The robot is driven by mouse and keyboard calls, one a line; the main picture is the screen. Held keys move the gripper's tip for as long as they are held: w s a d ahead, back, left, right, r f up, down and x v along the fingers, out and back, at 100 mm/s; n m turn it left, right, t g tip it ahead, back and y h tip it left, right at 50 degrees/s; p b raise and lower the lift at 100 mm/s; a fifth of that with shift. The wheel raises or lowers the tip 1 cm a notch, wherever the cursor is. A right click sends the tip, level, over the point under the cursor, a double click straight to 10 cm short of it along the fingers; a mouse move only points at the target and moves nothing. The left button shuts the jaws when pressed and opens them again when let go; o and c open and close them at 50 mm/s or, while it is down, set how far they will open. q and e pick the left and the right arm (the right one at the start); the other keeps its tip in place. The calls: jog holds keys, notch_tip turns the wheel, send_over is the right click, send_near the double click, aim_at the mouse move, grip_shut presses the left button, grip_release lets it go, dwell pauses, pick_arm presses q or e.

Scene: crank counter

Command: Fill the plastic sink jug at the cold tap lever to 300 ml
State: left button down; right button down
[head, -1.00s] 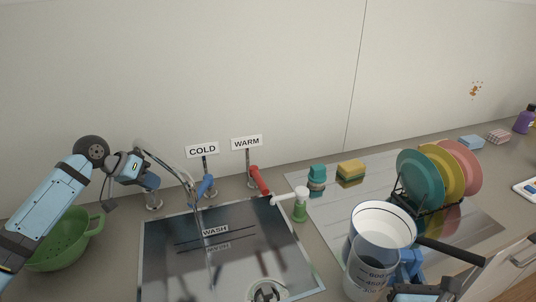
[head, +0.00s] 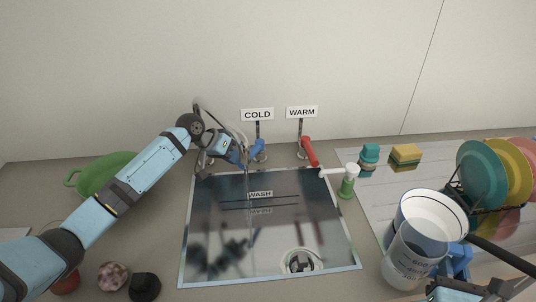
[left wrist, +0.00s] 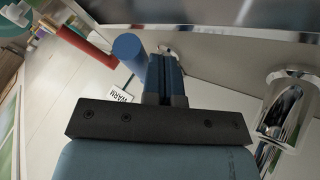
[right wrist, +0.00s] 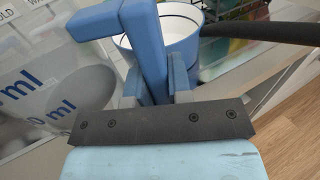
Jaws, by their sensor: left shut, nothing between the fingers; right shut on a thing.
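The clear plastic jug (head: 402,265) with ml marks is upright at the right, beside the sink. My right gripper (head: 452,274) is shut on its blue handle (right wrist: 148,45). Its water level cannot be made out. The blue cold tap lever (head: 258,148) stands under the COLD sign (head: 257,114). My left gripper (head: 238,156) is shut and empty, just left of this lever. In the left wrist view the blue lever (left wrist: 128,47) appears close beside the closed fingers; contact cannot be told. A thin line drops from the partly hidden spout; I cannot tell whether it is water.
The red warm lever (head: 309,151) stands right of the cold one. The sink (head: 215,230) is open below. A white pot (head: 432,212) with a black handle stands behind the jug. A green soap bottle (head: 347,186), sponges and a plate rack (head: 486,204) are at the right.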

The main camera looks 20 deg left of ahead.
aim_at(469, 250)
jog(key=shift+r, duration=0.1)
